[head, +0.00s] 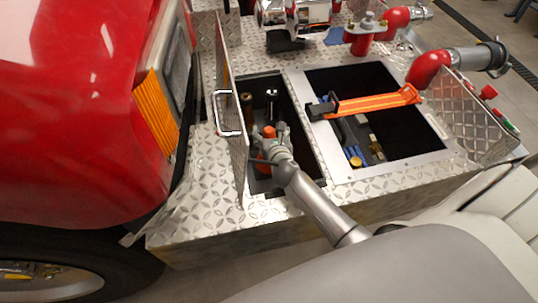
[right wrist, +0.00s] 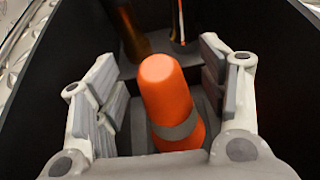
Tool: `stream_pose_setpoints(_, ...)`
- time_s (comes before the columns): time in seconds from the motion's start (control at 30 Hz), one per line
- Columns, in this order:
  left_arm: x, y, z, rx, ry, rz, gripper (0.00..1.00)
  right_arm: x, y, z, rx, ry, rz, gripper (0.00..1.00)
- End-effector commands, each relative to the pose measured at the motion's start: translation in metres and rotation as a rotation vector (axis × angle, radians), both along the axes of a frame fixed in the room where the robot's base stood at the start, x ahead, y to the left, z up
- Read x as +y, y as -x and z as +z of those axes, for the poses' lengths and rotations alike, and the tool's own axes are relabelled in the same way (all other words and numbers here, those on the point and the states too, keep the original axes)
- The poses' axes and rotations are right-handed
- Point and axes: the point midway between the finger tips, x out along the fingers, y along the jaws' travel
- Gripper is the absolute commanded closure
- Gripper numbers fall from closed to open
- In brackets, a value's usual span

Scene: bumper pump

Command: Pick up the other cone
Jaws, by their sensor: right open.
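An orange cone with a grey band (right wrist: 168,90) stands inside the narrow dark compartment, between the open fingers of my right gripper (right wrist: 165,100) in the right wrist view. The fingers sit on either side of it with a gap at each side. In the head view my right gripper (head: 270,136) reaches down into the compartment, and the orange cone (head: 267,152) shows partly behind it. The cone's base is mostly hidden. My left gripper is not seen.
The compartment's raised diamond-plate lid (head: 234,150) stands close on the left. A wider open compartment to the right holds blue and brass parts, with an orange strap (head: 370,103) across it. Dark cylindrical fittings (right wrist: 128,32) stand farther back in the narrow compartment. Red pipes (head: 428,68) rise behind.

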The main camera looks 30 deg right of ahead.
Motion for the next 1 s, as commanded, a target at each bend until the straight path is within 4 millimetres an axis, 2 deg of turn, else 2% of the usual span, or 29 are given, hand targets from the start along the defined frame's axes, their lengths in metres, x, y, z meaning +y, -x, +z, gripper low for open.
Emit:
stream_pose_setpoints(0.1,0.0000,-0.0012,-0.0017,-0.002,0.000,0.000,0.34,-0.0017,-0.0080,-0.0041,0.001,0.000,0.000,0.33)
stream_pose_setpoints(0.37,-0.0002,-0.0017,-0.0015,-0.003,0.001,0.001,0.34,-0.0022,-0.0094,-0.0040,0.000,0.000,0.001,0.33)
stream_pose_setpoints(0.87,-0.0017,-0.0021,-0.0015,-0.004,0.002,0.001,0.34,-0.0024,-0.0090,-0.0041,0.001,0.000,0.000,0.97)
stream_pose_setpoints(1.0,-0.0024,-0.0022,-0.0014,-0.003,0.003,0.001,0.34,-0.0023,-0.0096,-0.0028,-0.002,0.000,0.001,1.00)
